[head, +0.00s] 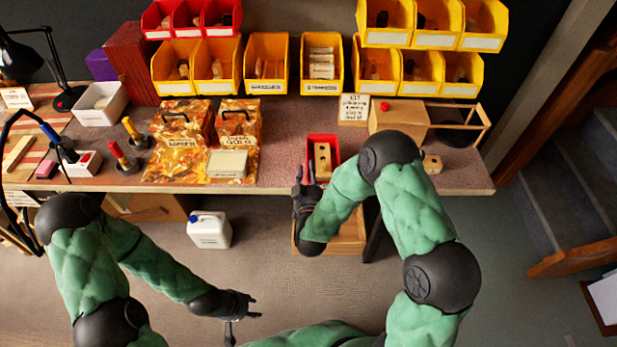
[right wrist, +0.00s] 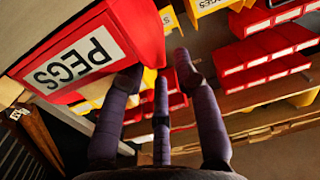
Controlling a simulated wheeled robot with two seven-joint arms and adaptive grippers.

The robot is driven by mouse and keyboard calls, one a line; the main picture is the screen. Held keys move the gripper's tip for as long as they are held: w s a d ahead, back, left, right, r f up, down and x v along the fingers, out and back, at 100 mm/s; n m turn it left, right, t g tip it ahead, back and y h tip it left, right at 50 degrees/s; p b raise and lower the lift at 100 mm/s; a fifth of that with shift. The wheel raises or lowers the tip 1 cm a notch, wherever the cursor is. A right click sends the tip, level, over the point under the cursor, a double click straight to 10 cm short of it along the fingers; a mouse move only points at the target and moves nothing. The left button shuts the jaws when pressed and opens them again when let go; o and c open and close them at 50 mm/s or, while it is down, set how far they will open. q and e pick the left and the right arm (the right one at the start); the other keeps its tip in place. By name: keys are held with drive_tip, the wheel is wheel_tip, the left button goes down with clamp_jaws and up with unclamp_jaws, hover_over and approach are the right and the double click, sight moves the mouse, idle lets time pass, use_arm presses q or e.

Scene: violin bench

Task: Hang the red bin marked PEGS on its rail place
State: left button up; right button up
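The red bin (head: 309,146) stands at the front of the bench with a pale wooden piece in it. In the right wrist view its white label reads PEGS on the red bin (right wrist: 128,38), close in front of my fingers. My right gripper (head: 303,180) is at the bin's front left corner; in the right wrist view its fingers (right wrist: 160,75) are spread, one overlapping the bin's front and one beyond its edge. Contact cannot be told. My left gripper (head: 243,310) is open and empty, low over the floor. Red bins (head: 190,18) hang in the upper row at the back left.
Yellow bins (head: 267,65) hang along the back, with dark wall between the upper red and yellow groups. Patterned boxes (head: 181,125) stand left of the bin. A small sign (head: 353,108) and a wooden box (head: 398,117) stand behind right. An open drawer (head: 345,240) juts out below.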

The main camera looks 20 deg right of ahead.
drive_tip(key=shift+x, duration=1.75)
clamp_jaws()
drive_tip(key=shift+r+p, duration=0.7)
drive_tip(key=shift+r, duration=0.9)
